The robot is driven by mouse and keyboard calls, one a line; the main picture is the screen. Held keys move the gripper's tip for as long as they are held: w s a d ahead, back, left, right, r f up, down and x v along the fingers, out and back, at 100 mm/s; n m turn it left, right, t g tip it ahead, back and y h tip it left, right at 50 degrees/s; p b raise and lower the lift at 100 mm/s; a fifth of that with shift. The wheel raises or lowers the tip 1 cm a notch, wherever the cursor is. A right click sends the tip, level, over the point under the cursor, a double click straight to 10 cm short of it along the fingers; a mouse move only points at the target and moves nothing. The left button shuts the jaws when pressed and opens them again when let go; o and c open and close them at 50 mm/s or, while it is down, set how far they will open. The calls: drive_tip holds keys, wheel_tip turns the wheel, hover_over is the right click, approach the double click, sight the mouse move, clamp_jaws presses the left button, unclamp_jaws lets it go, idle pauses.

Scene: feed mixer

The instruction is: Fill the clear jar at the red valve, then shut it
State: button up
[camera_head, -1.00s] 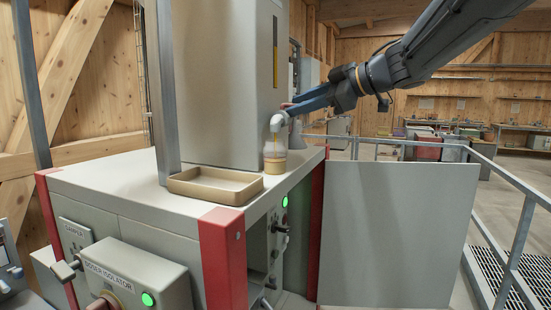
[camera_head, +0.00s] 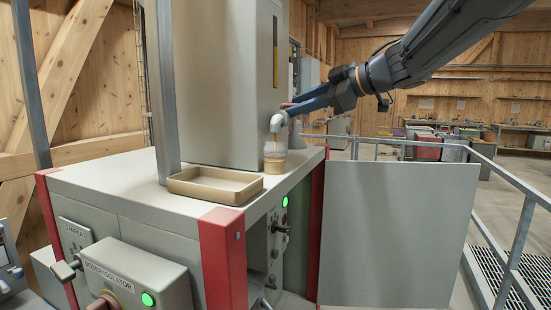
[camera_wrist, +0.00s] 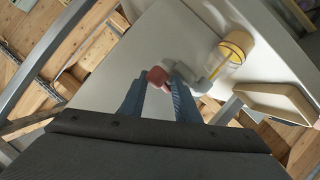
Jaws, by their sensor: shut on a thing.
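The clear jar (camera_head: 275,150) stands upright on the grey machine top, under the pale bent spout (camera_head: 278,122). A tan band shows at its base, with clear wall above. In the wrist view the jar (camera_wrist: 235,46) has a yellow-tan ring, and a thin yellow streak runs between the spout (camera_wrist: 200,84) and the jar; I cannot tell whether it is flowing. My gripper (camera_head: 292,107) reaches in from the right, its blue fingers shut on the red valve handle (camera_wrist: 157,76) beside the spout. The fingers hide most of the handle in the head view.
An empty tan tray (camera_head: 215,186) sits left of the jar on the machine top (camera_head: 120,180). A tall grey cabinet (camera_head: 225,80) rises behind. A grey panel (camera_head: 395,235) and railing (camera_head: 520,235) stand to the right.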

drive_tip(key=shift+s+a+r, duration=0.1)
drive_tip(key=shift+s+r, duration=0.1)
drive_tip(key=shift+r, duration=0.3)
drive_tip(key=shift+s+p, duration=0.5)
drive_tip(key=shift+s, duration=0.05)
clamp_jaws()
drive_tip(key=shift+f, duration=0.1)
drive_tip(key=shift+s+f, duration=0.1)
